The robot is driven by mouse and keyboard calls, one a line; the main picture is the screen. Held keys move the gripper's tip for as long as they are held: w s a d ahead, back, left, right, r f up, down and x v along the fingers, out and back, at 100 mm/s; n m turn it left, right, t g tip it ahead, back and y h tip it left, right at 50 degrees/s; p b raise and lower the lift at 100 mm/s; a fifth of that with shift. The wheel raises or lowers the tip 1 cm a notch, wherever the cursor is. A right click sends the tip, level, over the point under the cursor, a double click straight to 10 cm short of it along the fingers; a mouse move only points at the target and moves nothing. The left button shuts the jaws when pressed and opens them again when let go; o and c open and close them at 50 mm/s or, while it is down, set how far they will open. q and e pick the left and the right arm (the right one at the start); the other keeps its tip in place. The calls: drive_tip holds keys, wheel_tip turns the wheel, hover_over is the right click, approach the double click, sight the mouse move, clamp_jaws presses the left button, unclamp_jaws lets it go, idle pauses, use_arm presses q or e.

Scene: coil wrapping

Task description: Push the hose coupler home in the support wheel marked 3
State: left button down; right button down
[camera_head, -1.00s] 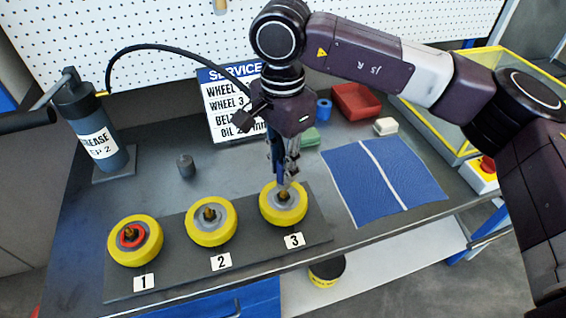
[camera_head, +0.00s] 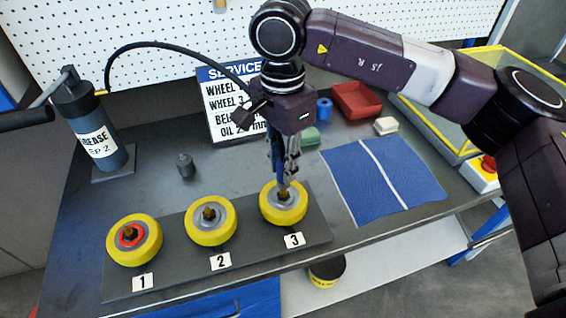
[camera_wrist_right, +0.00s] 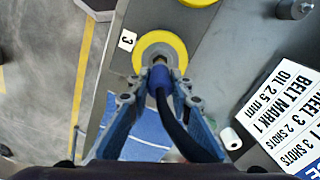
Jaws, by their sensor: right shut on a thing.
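The support wheel marked 3 (camera_head: 301,212) is yellow with a grey hub and lies flat on the dark board, right of two other wheels. It also shows in the wrist view (camera_wrist_right: 180,43). My right gripper (camera_head: 284,172) points down over its hub. In the wrist view my right gripper (camera_wrist_right: 161,82) has its fingers on either side of the blue hose coupler (camera_wrist_right: 158,77) and is shut on it. The coupler's end is at the brass fitting in the hub; I cannot tell how far it sits on. My left gripper is not in view.
Wheels 1 (camera_head: 114,247) and 2 (camera_head: 230,226) stand on the board (camera_head: 182,275). A black hose (camera_head: 165,47) arches from the grease pump (camera_head: 98,135). The service sign (camera_head: 222,122) stands behind; a blue cloth (camera_head: 372,195) lies right.

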drive_tip(key=shift+b, duration=0.55)
idle(0.9)
drive_tip(key=shift+f+b, duration=1.2)
drive_tip(key=shift+f, duration=0.2)
drive_tip(key=c, duration=1.7)
unclamp_jaws()
drive_tip(key=shift+o, duration=0.2)
drive_tip(key=shift+r, duration=0.1)
wheel_tip(320, 180, up, 12)
drive_tip(key=shift+f, duration=0.1)
